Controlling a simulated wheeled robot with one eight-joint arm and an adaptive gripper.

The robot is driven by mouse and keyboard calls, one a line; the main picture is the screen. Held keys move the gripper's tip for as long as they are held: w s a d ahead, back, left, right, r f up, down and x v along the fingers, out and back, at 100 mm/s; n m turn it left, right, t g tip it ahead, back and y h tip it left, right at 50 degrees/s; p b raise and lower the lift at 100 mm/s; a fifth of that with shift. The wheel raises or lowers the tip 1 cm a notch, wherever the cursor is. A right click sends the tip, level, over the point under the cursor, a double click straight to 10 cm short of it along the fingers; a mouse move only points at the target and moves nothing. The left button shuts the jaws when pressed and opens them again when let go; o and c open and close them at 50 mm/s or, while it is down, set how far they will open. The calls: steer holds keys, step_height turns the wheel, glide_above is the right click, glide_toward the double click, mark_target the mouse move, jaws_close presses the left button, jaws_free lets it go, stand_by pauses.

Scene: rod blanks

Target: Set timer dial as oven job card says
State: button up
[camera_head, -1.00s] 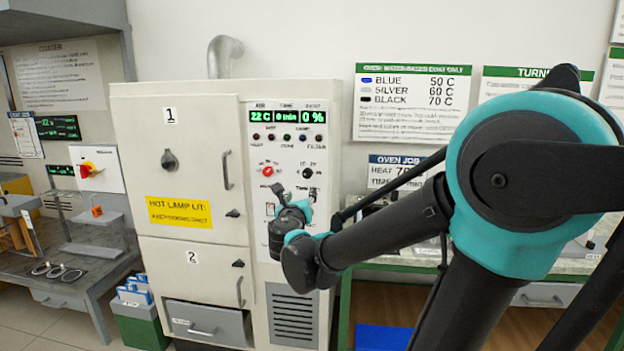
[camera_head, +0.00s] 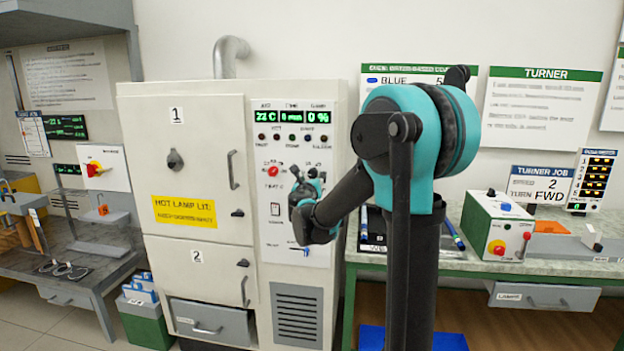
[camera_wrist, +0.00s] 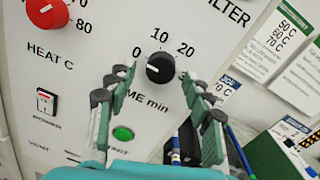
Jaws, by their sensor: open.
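The black timer dial (camera_wrist: 160,68) is on the oven's panel in the wrist view, with 0, 10 and 20 around it and "TIME min" below. Its white mark seems to point toward 0. My gripper (camera_wrist: 158,79) is open, one finger on each side of the dial; contact cannot be told. In the head view my gripper (camera_head: 307,192) is in front of the panel of the oven (camera_head: 200,258). The oven display (camera_head: 292,116) reads 22 C, 0 min, 0 %. The oven job card (camera_wrist: 228,86) shows only partly in the wrist view; its time is not readable.
A red heat dial (camera_wrist: 47,12), a power switch (camera_wrist: 47,102) and a green button (camera_wrist: 123,133) surround the timer dial. A green-and-white box (camera_head: 497,225) stands on the right-hand bench.

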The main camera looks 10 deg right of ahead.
steer(key=shift+w+d, duration=0.1)
steer(key=shift+w, duration=0.2)
steer(key=shift+c, duration=0.6)
steer(key=c, duration=1)
steer(key=shift+c, duration=0.2)
